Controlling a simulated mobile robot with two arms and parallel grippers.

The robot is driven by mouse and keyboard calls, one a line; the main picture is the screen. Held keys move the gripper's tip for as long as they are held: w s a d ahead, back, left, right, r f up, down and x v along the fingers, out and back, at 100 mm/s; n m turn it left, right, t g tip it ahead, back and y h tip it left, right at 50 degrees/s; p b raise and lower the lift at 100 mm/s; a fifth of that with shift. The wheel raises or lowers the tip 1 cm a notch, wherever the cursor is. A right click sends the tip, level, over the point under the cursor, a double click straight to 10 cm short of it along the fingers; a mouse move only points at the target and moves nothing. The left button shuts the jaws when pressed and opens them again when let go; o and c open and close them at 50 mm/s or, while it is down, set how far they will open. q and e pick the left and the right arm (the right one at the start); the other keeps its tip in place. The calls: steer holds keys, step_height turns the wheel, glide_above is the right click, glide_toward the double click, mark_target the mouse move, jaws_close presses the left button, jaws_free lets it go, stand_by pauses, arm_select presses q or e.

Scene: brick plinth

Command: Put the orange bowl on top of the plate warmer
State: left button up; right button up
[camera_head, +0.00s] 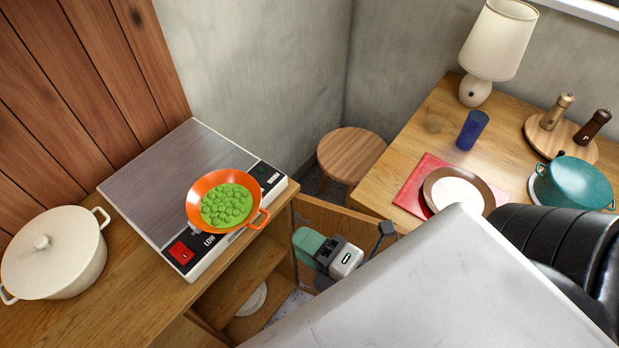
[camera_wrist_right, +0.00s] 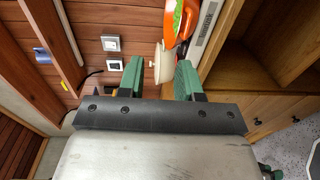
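The orange bowl (camera_head: 252,219), two-handled and filled with green round pieces, appears on the front right part of the plate warmer (camera_head: 165,165). In the picture it covers part of the control strip, and one handle reaches the front edge. My right gripper (camera_head: 306,243) is right of and below the bowl in the head view, apart from it, by the open cabinet. In the right wrist view its green fingers (camera_wrist_right: 160,80) are spread with nothing held; the bowl (camera_wrist_right: 180,22) and warmer edge (camera_wrist_right: 207,32) show beyond them. My left gripper is not in view.
A cream lidded pot (camera_head: 55,252) stands left of the warmer. An open cabinet door (camera_head: 325,214) is near my right gripper. A round stool (camera_head: 350,152) stands behind. The right table holds a lamp (camera_head: 497,42), blue cup (camera_head: 472,130), plate (camera_head: 483,194) and teal pot (camera_head: 575,184).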

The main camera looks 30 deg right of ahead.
steer(key=shift+s+d, duration=0.1)
steer(key=shift+s, duration=0.15)
